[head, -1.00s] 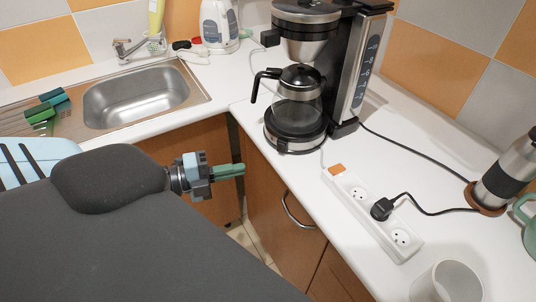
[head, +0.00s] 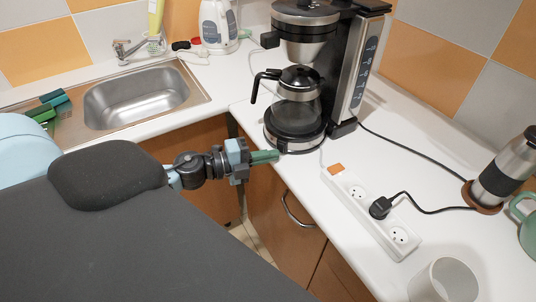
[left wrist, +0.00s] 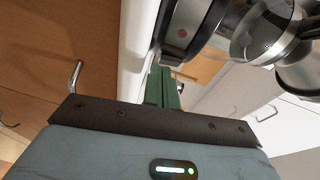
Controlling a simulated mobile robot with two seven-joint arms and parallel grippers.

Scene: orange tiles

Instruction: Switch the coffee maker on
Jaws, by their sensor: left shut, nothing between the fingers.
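The coffee maker (head: 346,82), black and silver with a glass carafe (head: 299,84), stands upright at the counter corner. Its round base (head: 296,130) faces the counter's front edge. In the left wrist view the base front (left wrist: 187,36) shows a small reddish round switch (left wrist: 183,33). My left gripper (head: 277,156) is shut and empty, its green fingers at the counter edge just in front of the base. In the left wrist view the fingers (left wrist: 162,72) point toward the base, just below it in the picture; whether they touch it I cannot tell. My right gripper is not in view.
A white power strip (head: 372,214) with an orange switch and a black plug lies on the counter to the right. A steel grinder (head: 507,172), a white cup (head: 445,281) and a green mug (head: 527,222) stand further right. A sink (head: 138,98) is at left.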

